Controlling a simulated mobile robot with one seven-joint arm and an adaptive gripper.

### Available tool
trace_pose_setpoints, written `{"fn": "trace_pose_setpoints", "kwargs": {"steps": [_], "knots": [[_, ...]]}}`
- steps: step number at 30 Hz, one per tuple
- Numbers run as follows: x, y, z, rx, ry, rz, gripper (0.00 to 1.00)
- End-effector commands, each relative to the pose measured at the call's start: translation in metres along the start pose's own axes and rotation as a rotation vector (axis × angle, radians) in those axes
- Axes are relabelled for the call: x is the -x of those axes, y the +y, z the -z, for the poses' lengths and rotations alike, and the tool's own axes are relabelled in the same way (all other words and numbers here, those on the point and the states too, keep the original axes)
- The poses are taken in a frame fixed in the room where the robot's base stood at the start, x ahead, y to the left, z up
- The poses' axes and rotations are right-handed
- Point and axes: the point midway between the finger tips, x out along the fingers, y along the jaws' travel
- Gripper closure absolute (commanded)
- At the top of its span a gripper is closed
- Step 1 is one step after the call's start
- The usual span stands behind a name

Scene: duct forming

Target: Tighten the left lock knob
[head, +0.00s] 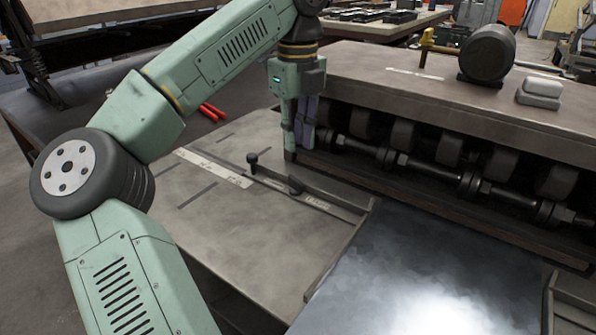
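A small black knob (252,158) stands on a flat slotted strip on the grey table at the left. A second dark knob or lever (296,184) sits further right along the same strip, by the guide rail (340,248). I cannot tell which of them is the left lock knob. My gripper (290,155) points down at the table's back edge, just in front of the roller machine. It is to the right of the black knob and above the second one in the picture, apparently apart from both. Its fingers overlap in this view, so their opening is unclear.
A shiny metal sheet (420,285) lies right of the guide rail, with another rail (570,300) at the far right. The roller machine (440,150) bounds the back. Red-handled tools (211,112) lie behind my arm. The table left of the rail is mostly clear.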

Motion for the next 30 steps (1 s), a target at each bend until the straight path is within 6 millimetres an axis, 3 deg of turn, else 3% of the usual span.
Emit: {"fn": "trace_pose_setpoints", "kwargs": {"steps": [9,15,27,30], "knots": [[-0.058,-0.001,0.002,-0.006,0.006,0.003,0.82],[-0.084,-0.001,0.002,-0.006,0.004,0.005,0.82],[-0.093,-0.002,0.002,-0.007,0.003,0.006,0.82],[-0.093,-0.002,0.002,-0.007,0.003,0.006,0.89]]}}
